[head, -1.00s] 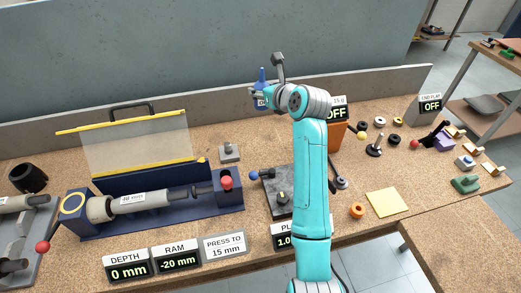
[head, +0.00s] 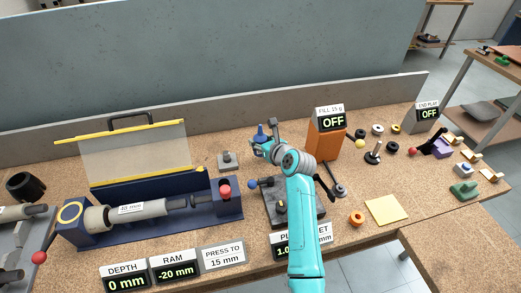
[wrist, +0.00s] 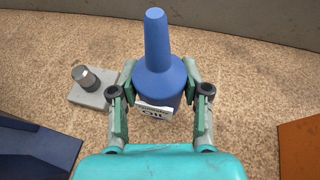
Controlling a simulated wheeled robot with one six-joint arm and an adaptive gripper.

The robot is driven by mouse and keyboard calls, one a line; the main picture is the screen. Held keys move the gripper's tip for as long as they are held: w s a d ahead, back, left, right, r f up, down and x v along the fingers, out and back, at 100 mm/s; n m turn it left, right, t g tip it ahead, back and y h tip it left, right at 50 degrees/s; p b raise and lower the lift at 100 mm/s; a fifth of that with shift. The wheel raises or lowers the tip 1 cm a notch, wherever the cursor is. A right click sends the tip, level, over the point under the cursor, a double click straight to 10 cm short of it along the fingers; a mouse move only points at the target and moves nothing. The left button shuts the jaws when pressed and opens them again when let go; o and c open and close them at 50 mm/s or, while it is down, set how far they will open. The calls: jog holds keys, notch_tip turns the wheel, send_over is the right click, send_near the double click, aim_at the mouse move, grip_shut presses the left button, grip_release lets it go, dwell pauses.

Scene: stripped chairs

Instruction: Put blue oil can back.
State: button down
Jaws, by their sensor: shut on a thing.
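The blue oil can (wrist: 160,75) stands upright between the fingers of my gripper (wrist: 160,95) in the wrist view, its tapered spout up and a white label on its near side. My gripper is shut on it. In the head view the blue oil can (head: 261,134) shows at the end of my arm, with my gripper (head: 264,148) around it, low over the back of the bench. Its base is partly hidden, and I cannot tell whether it touches the bench top.
A grey block with a metal peg (head: 227,162) sits left of the can. An orange dispenser (head: 325,142) marked FILL 15 g stands to the right. The blue press (head: 150,215) with its clear guard is further left. Bare bench (wrist: 235,125) surrounds the can, with a low back wall behind.

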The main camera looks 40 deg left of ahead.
jog(key=shift+f, duration=1.9)
jog(key=c, duration=0.5)
grip_release()
jog(key=shift+f, duration=0.15)
jog(key=shift+c, duration=0.2)
jog(key=shift+d+r, duration=0.1)
jog(key=shift+r, duration=0.1)
jog(key=v, duration=1.1)
jog(key=shift+s+d+r, duration=0.1)
jog(key=shift+s+d, duration=0.15)
jog(key=shift+d, duration=0.05)
